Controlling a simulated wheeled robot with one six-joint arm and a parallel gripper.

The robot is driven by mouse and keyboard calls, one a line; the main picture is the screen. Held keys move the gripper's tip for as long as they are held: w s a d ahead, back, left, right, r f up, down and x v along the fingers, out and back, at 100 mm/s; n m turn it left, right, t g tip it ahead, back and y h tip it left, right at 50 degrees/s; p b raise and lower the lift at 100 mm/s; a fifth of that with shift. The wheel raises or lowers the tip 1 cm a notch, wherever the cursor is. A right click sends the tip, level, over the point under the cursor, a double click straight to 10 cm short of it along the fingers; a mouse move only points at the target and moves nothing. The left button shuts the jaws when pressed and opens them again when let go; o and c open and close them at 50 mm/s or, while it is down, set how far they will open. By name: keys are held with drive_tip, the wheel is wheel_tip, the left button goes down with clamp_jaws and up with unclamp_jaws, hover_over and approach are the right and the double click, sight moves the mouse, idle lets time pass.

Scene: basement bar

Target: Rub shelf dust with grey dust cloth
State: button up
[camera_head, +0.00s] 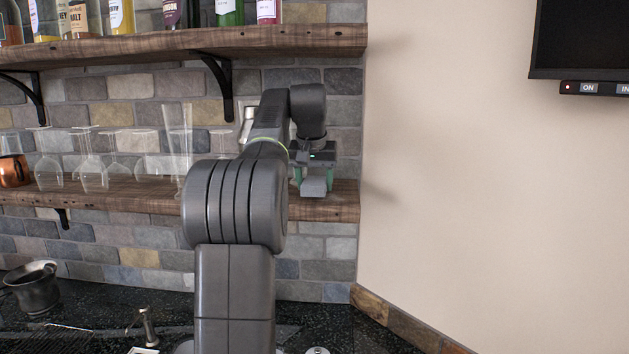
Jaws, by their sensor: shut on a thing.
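My gripper (314,178) is at the right end of the lower wooden shelf (335,205), pointing down with its green-tinted fingers close to the shelf top. It is shut on a grey cloth (314,188), which shows as a small light grey patch between and below the fingers at the shelf's front edge. Whether the cloth touches the wood is hard to tell. No dust can be made out on the shelf at this distance. My arm hides the middle part of the shelf.
Upside-down stemmed glasses (93,170), a tall clear glass (178,145) and a copper mug (14,170) stand left on the lower shelf. Bottles line the upper shelf (180,45) above. A metal pot (34,288) is on the dark counter. A screen (580,40) hangs on the right wall.

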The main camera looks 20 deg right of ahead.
sight(354, 197)
drive_tip(key=shift+f+b, duration=0.35)
drive_tip(key=shift+f, duration=0.35)
drive_tip(key=shift+s+d+r+p, duration=0.15)
drive_tip(key=shift+s+d+p, duration=0.15)
drive_tip(key=shift+d+p, duration=0.2)
drive_tip(key=shift+s+d+f, duration=0.1)
drive_tip(key=shift+s+d, duration=0.3)
drive_tip(key=shift+d, duration=0.45)
drive_tip(key=shift+s+d+f, duration=0.15)
drive_tip(key=shift+s+d, duration=0.25)
drive_tip(key=shift+d, duration=0.4)
drive_tip(key=shift+s+d+f, duration=0.1)
drive_tip(key=shift+s+d, duration=0.3)
drive_tip(key=shift+d, duration=0.45)
drive_tip(key=shift+s+d+r, duration=0.1)
drive_tip(key=shift+s+d, duration=0.3)
drive_tip(key=shift+d, duration=0.35)
drive_tip(key=shift+s+d, duration=0.35)
drive_tip(key=shift+d, duration=0.4)
